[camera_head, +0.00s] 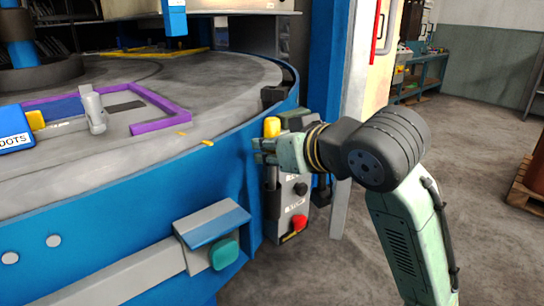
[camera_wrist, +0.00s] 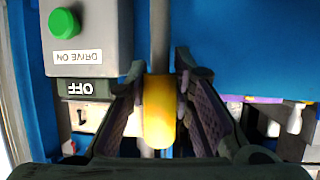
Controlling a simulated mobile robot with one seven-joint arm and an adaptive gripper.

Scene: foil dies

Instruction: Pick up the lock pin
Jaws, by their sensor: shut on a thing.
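The lock pin has a yellow handle (camera_head: 271,127) that shows just above my gripper (camera_head: 262,151) in the head view, in front of the grey control box. In the wrist view the yellow handle (camera_wrist: 158,112) lies between the two dark fingers of my gripper (camera_wrist: 160,95), which are shut on it. A grey rod (camera_wrist: 159,35) runs on from the handle toward the top of the wrist view. Whether the rod's far end sits in a holder is hidden from me.
The control box (camera_head: 285,205) carries a red button (camera_head: 299,222); its green drive button (camera_wrist: 63,23) shows in the wrist view. The round table (camera_head: 180,85) with a purple frame (camera_head: 160,125) stands left. Open floor (camera_head: 480,150) lies right.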

